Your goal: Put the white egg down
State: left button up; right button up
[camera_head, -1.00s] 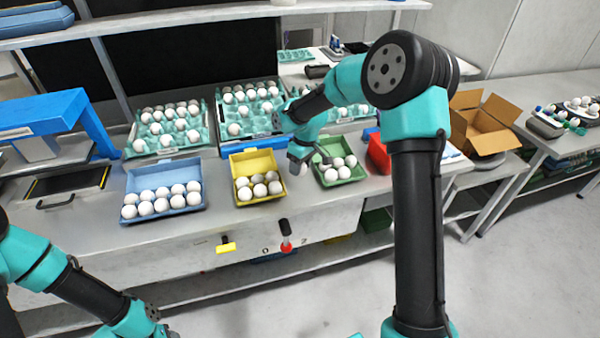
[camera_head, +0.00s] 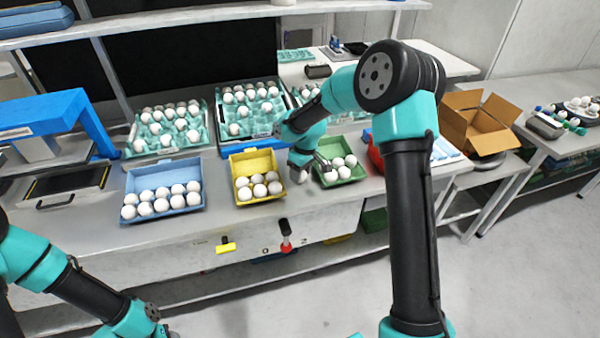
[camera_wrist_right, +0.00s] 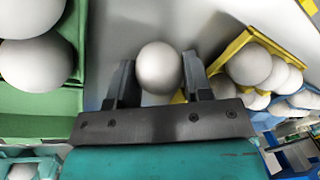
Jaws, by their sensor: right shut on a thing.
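My right gripper (camera_wrist_right: 160,82) is shut on the white egg (camera_wrist_right: 158,66), with one finger on each side of it. In the head view, the right gripper (camera_head: 302,170) is between the yellow tray (camera_head: 251,202) and the green tray (camera_head: 344,183), near the bench surface. The egg (camera_head: 298,178) shows only partly below the gripper there. I cannot tell whether the egg touches the bench. In the wrist view the green tray (camera_wrist_right: 40,125) is on the left and the yellow tray (camera_wrist_right: 232,48) on the right. My left arm comes in at lower left, with its fingers out of the picture.
The yellow and green trays both hold eggs. A blue tray (camera_head: 165,213) of eggs stands farther left. Teal egg trays (camera_head: 140,132) stand behind. A red container (camera_head: 376,156) is right of the green tray. Bare bench (camera_head: 225,222) shows between the blue and yellow trays.

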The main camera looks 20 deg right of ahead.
jog(key=shift+f, duration=0.1)
jog(key=shift+o, duration=0.6)
jog(key=o, duration=0.5)
jog(key=shift+c, duration=0.2)
notch_tip(320, 180, up, 12)
jog(key=d, duration=0.2)
jog(key=shift+c, duration=1.2)
